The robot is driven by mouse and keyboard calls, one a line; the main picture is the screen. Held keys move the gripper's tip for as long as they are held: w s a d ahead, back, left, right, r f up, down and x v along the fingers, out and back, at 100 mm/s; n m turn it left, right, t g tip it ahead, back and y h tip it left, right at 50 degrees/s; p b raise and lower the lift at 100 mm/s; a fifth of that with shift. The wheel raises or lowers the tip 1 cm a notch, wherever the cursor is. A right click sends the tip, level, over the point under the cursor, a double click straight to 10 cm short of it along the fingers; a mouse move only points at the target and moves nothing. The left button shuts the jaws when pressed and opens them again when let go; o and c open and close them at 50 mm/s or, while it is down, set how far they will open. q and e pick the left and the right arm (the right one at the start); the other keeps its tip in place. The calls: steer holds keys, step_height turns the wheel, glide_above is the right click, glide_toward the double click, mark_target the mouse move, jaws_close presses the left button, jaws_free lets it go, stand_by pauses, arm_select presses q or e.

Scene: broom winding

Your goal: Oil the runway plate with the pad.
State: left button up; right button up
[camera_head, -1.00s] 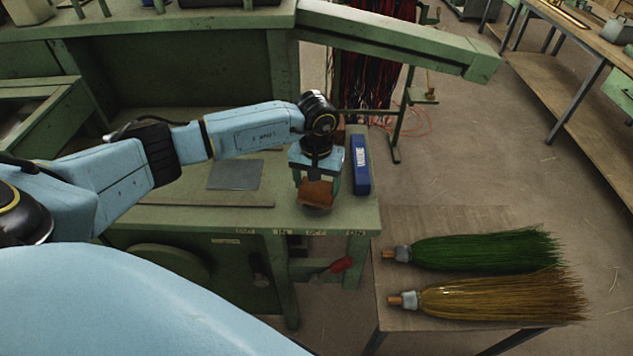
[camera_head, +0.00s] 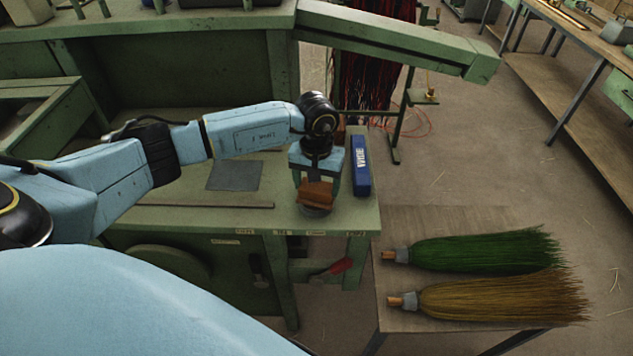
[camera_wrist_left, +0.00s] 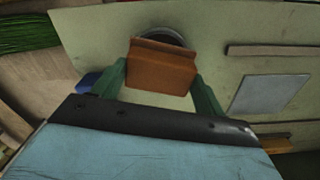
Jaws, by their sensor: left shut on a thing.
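My left gripper (camera_head: 316,185) is shut on a brown pad (camera_head: 316,194) and holds it near the front right of the green bench top. The pad also shows between the green fingers in the left wrist view (camera_wrist_left: 160,70). A round grey dish (camera_head: 314,211) sits just beneath the pad and is partly hidden by it; I cannot tell whether they touch. A flat grey plate (camera_head: 235,176), which looks like the runway plate, lies on the bench left of the gripper. It also shows at the right of the left wrist view (camera_wrist_left: 270,93). My right gripper is not in view.
A blue box (camera_head: 361,166) stands close to the right of the gripper. A long thin strip (camera_head: 205,205) lies along the bench in front of the plate. A green broom (camera_head: 485,251) and a tan broom (camera_head: 500,298) lie on a low table (camera_head: 450,219) at right.

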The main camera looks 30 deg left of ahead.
mark_target(317, 186)
arm_select(q)
steer(key=shift+r+p, duration=1.7)
steer(key=shift+r, duration=1.75)
steer(key=shift+d, duration=0.1)
